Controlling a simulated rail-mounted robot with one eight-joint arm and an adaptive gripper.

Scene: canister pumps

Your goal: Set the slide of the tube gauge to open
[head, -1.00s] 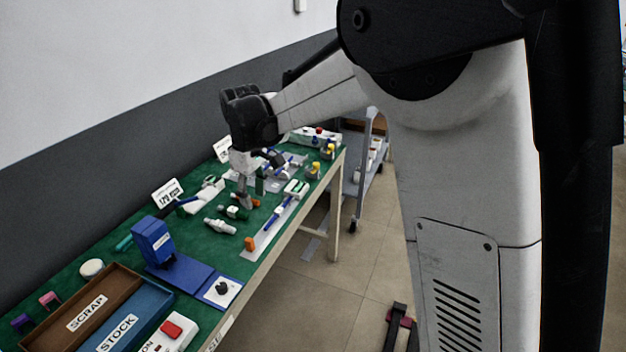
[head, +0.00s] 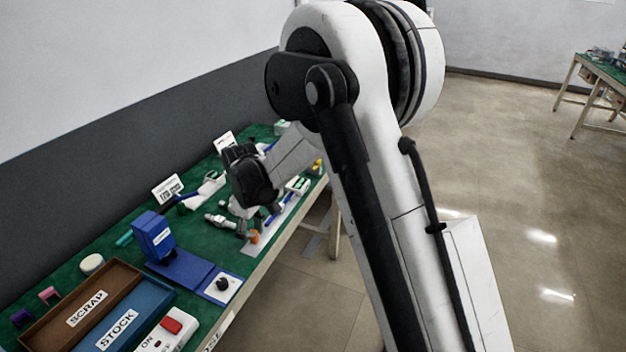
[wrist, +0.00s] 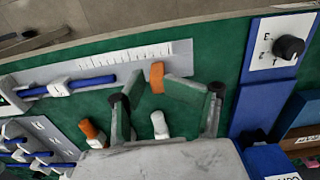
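The gauge is a pale strip with ruler marks (wrist: 130,60), near the table's front edge. A blue tube (wrist: 92,81) lies along it through a white block (wrist: 58,88). An orange block (wrist: 157,77) stands at the strip's end; it also shows in the head view (head: 254,237). I cannot tell for sure which block is the slide. My gripper (wrist: 167,95) is open and empty, its fingers spread to either side of the orange block's line, and no grip on it shows. In the head view my wrist partly hides the gauge.
A white fitting (wrist: 160,124) and an orange-capped fitting (wrist: 92,133) lie close to my fingers. A blue stand with a black knob (wrist: 289,47) is at the right. SCRAP (head: 88,308) and STOCK (head: 119,328) trays are at the near end.

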